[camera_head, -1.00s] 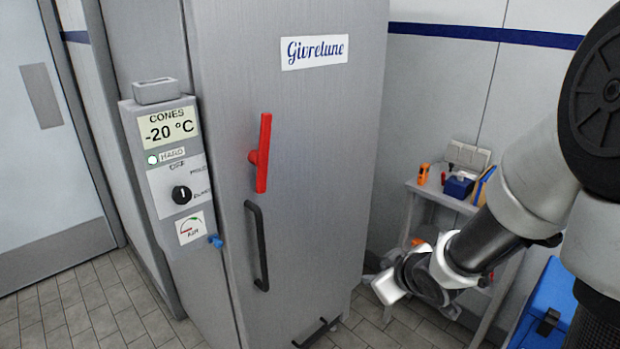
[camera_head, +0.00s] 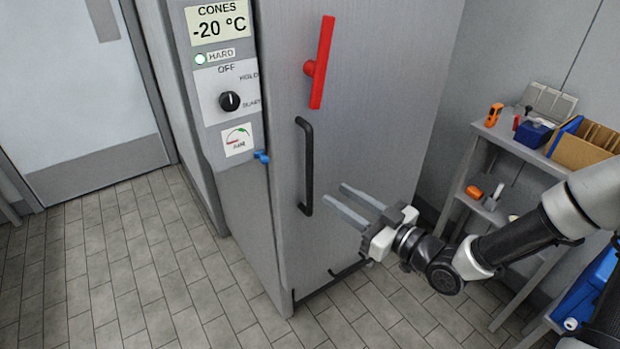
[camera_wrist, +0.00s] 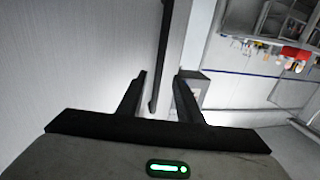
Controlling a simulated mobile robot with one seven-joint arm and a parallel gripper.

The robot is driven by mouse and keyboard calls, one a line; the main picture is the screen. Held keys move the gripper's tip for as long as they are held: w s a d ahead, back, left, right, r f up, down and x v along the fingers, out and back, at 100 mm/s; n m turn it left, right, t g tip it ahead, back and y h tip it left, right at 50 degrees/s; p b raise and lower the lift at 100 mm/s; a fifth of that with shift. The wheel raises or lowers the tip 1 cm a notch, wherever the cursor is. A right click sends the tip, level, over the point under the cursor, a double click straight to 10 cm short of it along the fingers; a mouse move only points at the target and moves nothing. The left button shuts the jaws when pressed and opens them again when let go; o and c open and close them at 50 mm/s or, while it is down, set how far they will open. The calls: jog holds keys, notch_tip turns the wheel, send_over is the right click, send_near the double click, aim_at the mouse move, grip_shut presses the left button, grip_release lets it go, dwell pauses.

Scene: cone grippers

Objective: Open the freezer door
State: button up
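The grey freezer door (camera_head: 385,90) looks shut. On it, a black vertical bar handle (camera_head: 307,165) sits below a red lever (camera_head: 321,65) that stands nearly upright, leaning slightly. My gripper (camera_head: 334,192) is open and empty, its two fingers pointing left just right of the handle's lower half in the head view. In the wrist view, my gripper (camera_wrist: 160,78) shows both fingers spread, with the dark handle bar (camera_wrist: 162,62) running in the picture between the tips. I cannot tell whether the fingers touch it or how deep it lies.
A control box (camera_head: 230,90) with a dial is left of the door; a blue knob (camera_head: 262,157) juts out near its bottom. A shelf cart (camera_head: 500,140) with tools stands at the right, with a blue box (camera_head: 590,290) in front. Tiled floor (camera_head: 120,270) is free at left.

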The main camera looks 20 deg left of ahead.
aim_at(312, 179)
jog(key=x, duration=1)
jog(key=shift+w+a+f+b, duration=0.15)
jog(key=shift+a+b, duration=0.1)
jog(key=shift+b, duration=0.15)
grip_shut()
